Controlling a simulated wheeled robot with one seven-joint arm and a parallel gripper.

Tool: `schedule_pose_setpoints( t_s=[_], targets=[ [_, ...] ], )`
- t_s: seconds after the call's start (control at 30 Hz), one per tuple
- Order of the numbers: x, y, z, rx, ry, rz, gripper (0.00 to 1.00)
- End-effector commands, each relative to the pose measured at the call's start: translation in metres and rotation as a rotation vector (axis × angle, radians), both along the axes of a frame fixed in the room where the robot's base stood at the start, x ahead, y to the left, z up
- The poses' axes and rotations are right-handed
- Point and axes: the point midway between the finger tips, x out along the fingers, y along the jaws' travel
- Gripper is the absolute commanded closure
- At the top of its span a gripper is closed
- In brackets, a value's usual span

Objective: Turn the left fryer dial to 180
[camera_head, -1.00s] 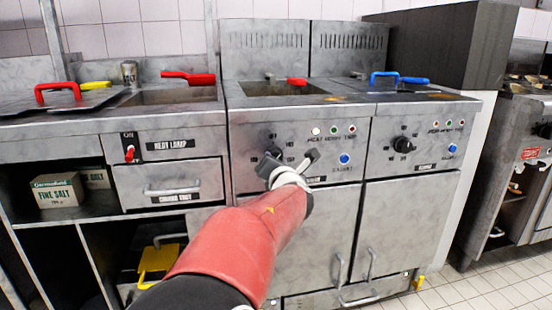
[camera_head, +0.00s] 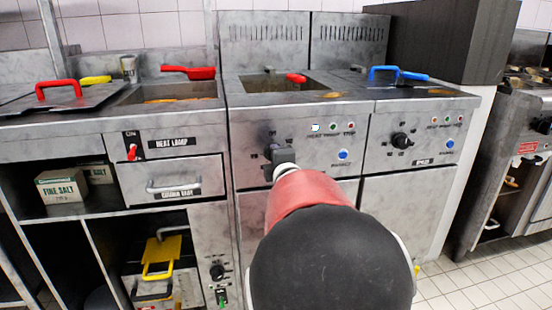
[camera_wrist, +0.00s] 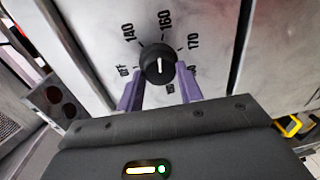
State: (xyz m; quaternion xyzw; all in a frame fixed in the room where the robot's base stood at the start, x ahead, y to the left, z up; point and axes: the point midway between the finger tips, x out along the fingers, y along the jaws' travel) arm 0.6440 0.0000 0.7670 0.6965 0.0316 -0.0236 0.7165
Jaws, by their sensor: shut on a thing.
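The left fryer dial (camera_wrist: 158,66) is a round black knob with a white pointer line on the grey panel. In the wrist view its pointer aims up toward the 160 mark. OFF and 140 are printed to its left and 170 to its right; the marks lower right are partly hidden by a finger. My gripper (camera_wrist: 159,76) has its two purple fingers on either side of the dial, shut on it. In the head view my gripper (camera_head: 281,162) is at the left fryer's panel (camera_head: 312,158), and my arm hides most of the dial.
The right fryer dial (camera_head: 401,140) and a blue button (camera_head: 343,155) sit right of my gripper. A red basket handle (camera_head: 296,78) is above the left fryer. The heat lamp switch (camera_head: 132,150) and salt boxes (camera_head: 62,188) are to the left.

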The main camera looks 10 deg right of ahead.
Motion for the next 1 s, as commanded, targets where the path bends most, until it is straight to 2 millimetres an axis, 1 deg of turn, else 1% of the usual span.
schedule_pose_setpoints(
  t_s=[0.1, 0.57, 1.0],
  targets=[
    [-0.0004, -0.0025, -0.0016, 0.117, -0.002, -0.002, 0.87],
    [-0.0004, -0.0043, -0.0051, 0.548, -0.003, -0.004, 0.87],
    [-0.0002, -0.0050, -0.0029, 0.964, -0.001, -0.004, 0.87]
  ],
)
